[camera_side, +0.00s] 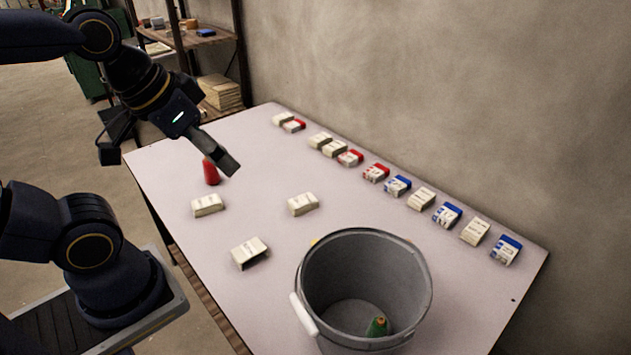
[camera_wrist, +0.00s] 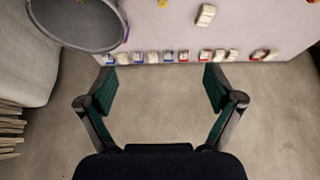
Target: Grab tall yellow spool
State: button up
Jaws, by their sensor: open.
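A small yellow piece (camera_side: 314,241) shows at the left rim of the bucket in the side view, mostly hidden behind it. In the wrist view a yellow thing (camera_wrist: 162,3) is cut by the top edge, just right of the bucket; it may be the spool, but its height cannot be told. A red spool (camera_side: 211,172) stands upright at the table's left side. My gripper (camera_side: 226,162) is above the table near the red spool in the side view. In the wrist view my gripper (camera_wrist: 160,82) has its fingers wide apart, with nothing between them.
A grey bucket (camera_side: 308,285) stands at the front of the table (camera_side: 260,180), with a green spool (camera_side: 378,327) inside. Several small boxes line the wall edge, including a blue one (camera_side: 506,250). Loose white boxes (camera_side: 250,252) lie mid-table. A shelf stands behind.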

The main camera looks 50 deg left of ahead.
jog(key=c, duration=0.5)
